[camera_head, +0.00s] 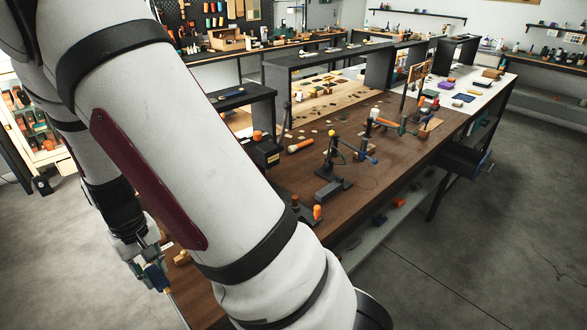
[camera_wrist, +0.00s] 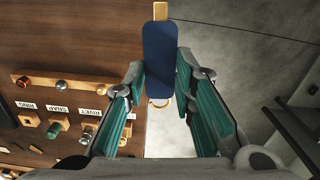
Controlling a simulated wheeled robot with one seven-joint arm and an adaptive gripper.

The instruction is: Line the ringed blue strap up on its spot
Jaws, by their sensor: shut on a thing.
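The blue strap (camera_wrist: 160,55) is in the wrist view, upright in the picture between the two teal fingers of my gripper (camera_wrist: 161,72). A tan end piece (camera_wrist: 160,10) shows at its top, and part of a brass-coloured ring shows (camera_wrist: 154,104) at its lower end. My gripper is shut on the strap and holds it by the table's edge, partly over the floor in the picture. In the head view my gripper (camera_head: 150,268) is low at the left; strap detail there is too small to tell. No marked spot for the strap is recognisable.
The brown table (camera_wrist: 85,35) carries a wooden rail (camera_wrist: 50,84) with coloured knobs. A small press (camera_head: 332,165) and tools stand farther along the bench. My arm hides much of the near bench.

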